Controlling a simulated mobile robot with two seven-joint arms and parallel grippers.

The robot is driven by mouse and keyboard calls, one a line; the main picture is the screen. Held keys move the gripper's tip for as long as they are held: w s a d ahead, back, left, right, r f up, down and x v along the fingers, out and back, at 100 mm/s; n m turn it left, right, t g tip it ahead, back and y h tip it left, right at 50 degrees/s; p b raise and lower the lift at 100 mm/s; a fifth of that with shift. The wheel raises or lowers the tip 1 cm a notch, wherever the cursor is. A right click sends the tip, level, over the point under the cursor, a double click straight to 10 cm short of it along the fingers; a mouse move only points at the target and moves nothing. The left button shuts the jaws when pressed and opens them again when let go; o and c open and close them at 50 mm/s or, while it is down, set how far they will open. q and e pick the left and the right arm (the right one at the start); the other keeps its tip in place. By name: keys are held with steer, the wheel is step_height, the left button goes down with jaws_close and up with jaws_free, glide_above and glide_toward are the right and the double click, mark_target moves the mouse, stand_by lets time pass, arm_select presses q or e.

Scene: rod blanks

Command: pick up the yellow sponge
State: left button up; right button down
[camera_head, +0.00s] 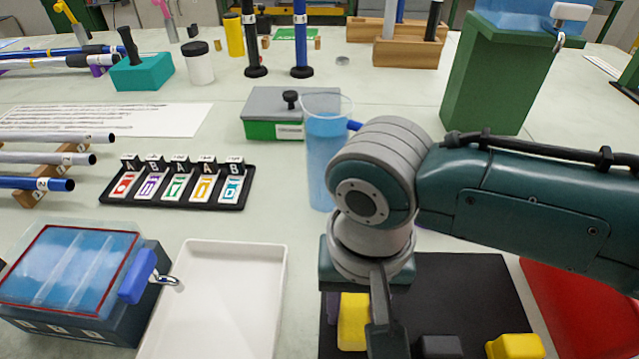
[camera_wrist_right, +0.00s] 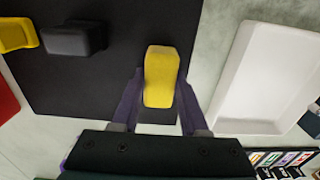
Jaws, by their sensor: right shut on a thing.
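The yellow sponge (camera_wrist_right: 162,75) is a rounded yellow block standing between the two fingers of my right gripper (camera_wrist_right: 160,88) in the wrist view. The fingers are shut on its sides. In the head view the sponge (camera_head: 352,322) shows beside a finger of my right gripper (camera_head: 358,318), partly hidden by it. It is over the black mat (camera_head: 480,285); I cannot tell whether it touches the mat. My left gripper is not in view.
A dark grey block (camera_head: 438,347) and another yellow piece (camera_head: 515,346) lie on the mat. An empty white tray (camera_head: 215,300) is left of it, and a red surface (camera_head: 580,310) is to the right. A tall blue-tinted beaker (camera_head: 325,160) stands behind my right arm.

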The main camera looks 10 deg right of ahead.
mark_target(354, 309)
steer(key=shift+r, duration=0.1)
steer(key=shift+r, duration=0.25)
step_height(354, 309, up, 19)
steer(key=p, duration=0.5)
steer(key=shift+r+p, duration=0.15)
steer(key=shift+p, duration=0.15)
steer(key=c, duration=1)
jaws_free()
steer(key=c, duration=0.6)
